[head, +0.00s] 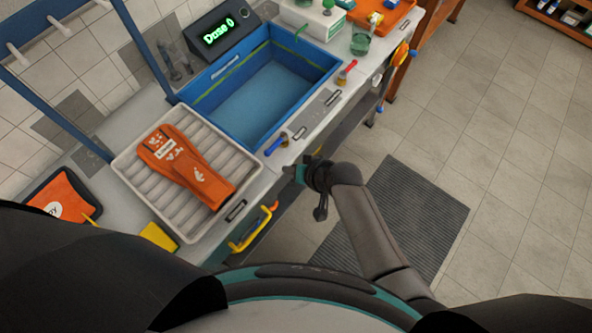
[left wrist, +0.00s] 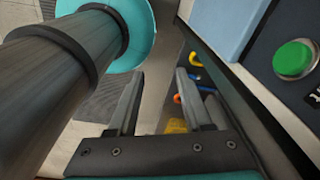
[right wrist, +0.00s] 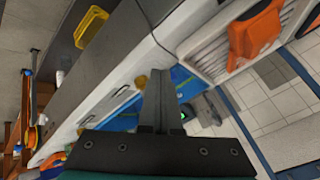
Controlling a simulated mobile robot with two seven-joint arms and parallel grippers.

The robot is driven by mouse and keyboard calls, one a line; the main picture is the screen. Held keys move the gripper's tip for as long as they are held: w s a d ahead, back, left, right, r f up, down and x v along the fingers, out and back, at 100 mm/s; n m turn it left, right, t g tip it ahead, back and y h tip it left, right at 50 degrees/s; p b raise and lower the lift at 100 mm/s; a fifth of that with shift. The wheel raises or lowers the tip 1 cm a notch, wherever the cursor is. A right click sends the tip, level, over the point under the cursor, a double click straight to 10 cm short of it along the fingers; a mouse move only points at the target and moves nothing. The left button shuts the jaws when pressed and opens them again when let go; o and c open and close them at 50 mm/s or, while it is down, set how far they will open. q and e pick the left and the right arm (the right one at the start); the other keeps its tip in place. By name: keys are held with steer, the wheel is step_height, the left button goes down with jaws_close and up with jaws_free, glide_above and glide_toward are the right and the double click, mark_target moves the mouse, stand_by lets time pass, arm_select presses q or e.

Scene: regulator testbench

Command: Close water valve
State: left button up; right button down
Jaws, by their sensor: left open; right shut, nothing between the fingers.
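A valve with a blue handle (head: 276,146) and a brass-coloured body stands on the bench's front strip, by the near corner of the blue basin. A similar valve with a red handle (head: 346,72) stands farther back along that strip. Their labels are too small to read. My right gripper (head: 289,171) is at the bench's front edge, just below the blue-handled valve in the head view and apart from it. In the right wrist view my right gripper (right wrist: 157,75) is shut and empty. My left gripper (left wrist: 160,75) is open and empty in the left wrist view.
The blue basin (head: 325,67) sits behind the valves, with a display box (head: 220,35) beyond it. The floor at right is clear around a mat (head: 425,205).

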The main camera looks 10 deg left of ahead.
arm_select(q)
steer(key=shift+d+r+p, duration=0.45)
steer(key=shift+r+p, duration=0.05)
steer(key=shift+r, duration=0.2)
arm_select(e)
steer(key=s+r, duration=0.1)
steer(key=s+d+r, duration=0.1)
steer(key=s+r, duration=0.1)
steer(key=shift+d+r, duration=0.3)
steer(key=shift+r, duration=0.05)
arm_select(q)
steer(key=shift+a, duration=0.15)
arm_select(e)
steer(key=shift+f, duration=0.1)
